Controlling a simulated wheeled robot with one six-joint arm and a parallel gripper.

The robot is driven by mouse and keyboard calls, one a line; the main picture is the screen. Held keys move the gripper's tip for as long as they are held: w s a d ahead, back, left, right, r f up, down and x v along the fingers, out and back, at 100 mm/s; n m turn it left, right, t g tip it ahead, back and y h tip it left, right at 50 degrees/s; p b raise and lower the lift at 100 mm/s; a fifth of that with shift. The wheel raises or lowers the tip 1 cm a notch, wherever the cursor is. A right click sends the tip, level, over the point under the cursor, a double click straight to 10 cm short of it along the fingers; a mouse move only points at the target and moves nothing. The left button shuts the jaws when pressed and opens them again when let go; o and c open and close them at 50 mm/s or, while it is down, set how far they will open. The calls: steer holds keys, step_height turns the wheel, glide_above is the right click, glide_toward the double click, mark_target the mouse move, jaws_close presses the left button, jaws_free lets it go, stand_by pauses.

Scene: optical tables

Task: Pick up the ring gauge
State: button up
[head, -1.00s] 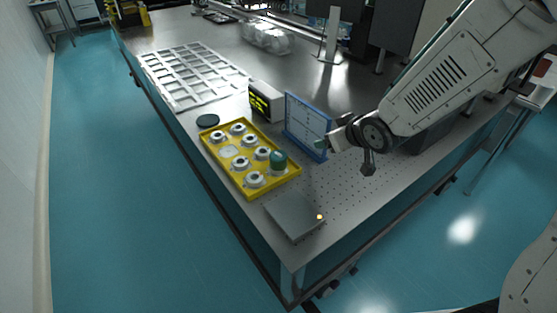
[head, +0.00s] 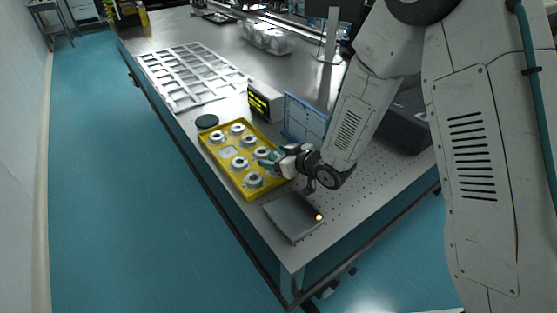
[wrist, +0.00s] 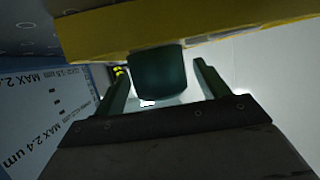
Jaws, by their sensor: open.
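The yellow tray (head: 207,150) holds several silver ring-shaped pieces, such as one at its near corner (head: 253,181) and one further back (head: 237,129). A dark green cylinder (wrist: 158,75) stands at the tray's right side; I cannot tell whether it or a silver piece is the ring gauge. My gripper (head: 266,160) is at the tray's right edge and mostly hides the cylinder in the head view. In the wrist view, the tray (wrist: 200,32) is at the top and the cylinder shows between the open fingers (wrist: 162,70), with gaps at both sides.
A flat grey plate (head: 292,218) lies in front of the tray. A dark round disc (head: 206,121) and a gridded tray (head: 190,75) lie further back.

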steer(key=shift+w+a+f, duration=0.25)
steer(key=shift+w+a, duration=0.25)
steer(key=c, duration=1.3)
